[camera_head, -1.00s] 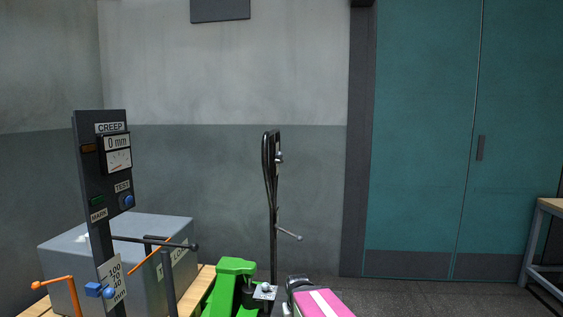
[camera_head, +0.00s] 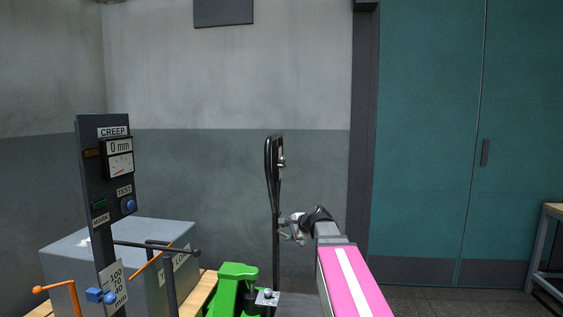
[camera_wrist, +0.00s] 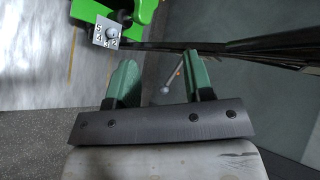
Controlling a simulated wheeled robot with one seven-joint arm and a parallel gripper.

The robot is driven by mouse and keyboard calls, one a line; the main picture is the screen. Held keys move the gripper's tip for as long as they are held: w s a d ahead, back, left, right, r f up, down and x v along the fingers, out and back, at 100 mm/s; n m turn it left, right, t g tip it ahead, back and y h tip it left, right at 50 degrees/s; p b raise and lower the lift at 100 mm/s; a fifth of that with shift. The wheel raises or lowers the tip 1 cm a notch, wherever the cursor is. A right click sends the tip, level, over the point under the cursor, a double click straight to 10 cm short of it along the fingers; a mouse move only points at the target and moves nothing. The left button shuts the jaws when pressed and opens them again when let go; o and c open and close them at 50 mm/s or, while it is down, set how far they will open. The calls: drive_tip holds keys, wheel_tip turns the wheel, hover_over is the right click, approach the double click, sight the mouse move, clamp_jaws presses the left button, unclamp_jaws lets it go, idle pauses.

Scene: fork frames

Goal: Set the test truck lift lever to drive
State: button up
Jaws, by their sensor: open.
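The test truck is a green pallet truck (camera_head: 238,272) with a tall black handle (camera_head: 273,165) ending in a loop. In the wrist view a thin grey lever with a round knob (camera_wrist: 165,89) shows between the two green fingers of my gripper (camera_wrist: 161,72). The fingers are apart and do not visibly touch it. In the head view my gripper (camera_head: 291,229) is just right of the handle shaft and covers the lever there. The dark handle (camera_wrist: 255,46) crosses beyond the fingertips in the wrist view. I cannot read any lever position marking.
A small plate with numbers (camera_wrist: 106,33) sits on the truck's green body (camera_wrist: 145,10). At left stand a dark CREEP gauge post (camera_head: 105,180) and a grey block (camera_head: 150,232). A teal cabinet (camera_head: 425,140) and a bench (camera_head: 545,245) stand at right. Floor is clear before the cabinet.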

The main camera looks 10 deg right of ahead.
drive_tip(key=w+d+r+m+t+y, duration=0.1)
drive_tip(key=w+d+r+m+t, duration=0.1)
drive_tip(key=r, duration=0.5)
drive_tip(key=w+d+r+m+t+y, duration=0.1)
drive_tip(key=w+r+m+t, duration=0.15)
drive_tip(key=r, duration=0.55)
drive_tip(key=m+t+y, duration=0.1)
drive_tip(key=m+t, duration=0.1)
drive_tip(key=m, duration=0.2)
approach(285, 160)
drive_tip(key=x, duration=1.2)
drive_tip(key=shift+s+a, duration=0.1)
drive_tip(key=shift+c, duration=0.3)
